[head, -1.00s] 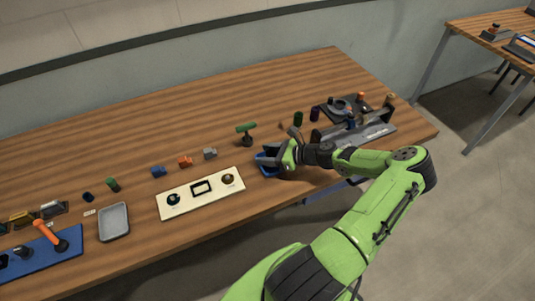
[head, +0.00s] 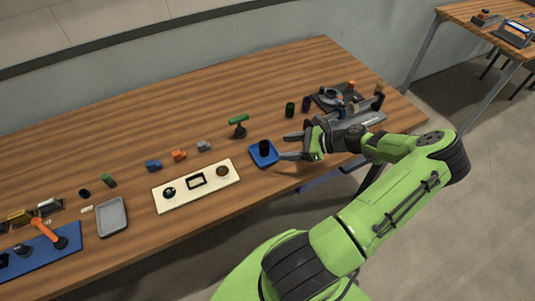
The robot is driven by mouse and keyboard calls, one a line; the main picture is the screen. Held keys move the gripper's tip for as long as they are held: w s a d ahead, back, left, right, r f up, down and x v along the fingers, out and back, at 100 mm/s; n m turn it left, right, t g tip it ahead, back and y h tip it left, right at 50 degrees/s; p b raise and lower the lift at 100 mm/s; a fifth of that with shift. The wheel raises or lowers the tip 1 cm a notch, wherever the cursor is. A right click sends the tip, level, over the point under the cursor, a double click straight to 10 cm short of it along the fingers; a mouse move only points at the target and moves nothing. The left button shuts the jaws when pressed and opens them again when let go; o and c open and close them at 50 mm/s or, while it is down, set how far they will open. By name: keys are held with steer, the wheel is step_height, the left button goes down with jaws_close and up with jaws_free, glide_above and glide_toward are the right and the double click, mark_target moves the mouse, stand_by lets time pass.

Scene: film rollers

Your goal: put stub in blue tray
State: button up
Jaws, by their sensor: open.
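A small blue tray (head: 256,160) lies on the wooden table, right of the cream panel. A short black cylinder, which looks like the stub (head: 264,147), stands upright inside it. My gripper (head: 284,146) is just right of the tray, with its two fingers spread wide and pointing left. Nothing is between the fingers, and they appear apart from the stub.
The cream panel (head: 160,202) with dark knobs lies left of the tray. A green-topped stand (head: 239,125) is behind it. A grey tray (head: 112,217) is further left. A grey device (head: 350,130) sits behind my wrist.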

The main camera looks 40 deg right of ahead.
steer(key=w+a+r+n+g+h, duration=0.1)
steer(key=a+r+n+g+h, duration=0.1)
steer(key=a+r+n+g, duration=0.45)
steer(key=w+a+r+n+g+h, duration=0.1)
steer(key=a+r+n+g+h, duration=0.2)
steer(key=a+n, duration=0.6)
steer(key=s+a+r+n+t+h, duration=0.1)
steer(key=s+a+r+n+t, duration=0.3)
steer(key=s+a+r+n, duration=0.9)
steer(key=shift+s+r+h, duration=0.15)
steer(key=shift+r+h, duration=0.25)
steer(key=shift+r, duration=0.4)
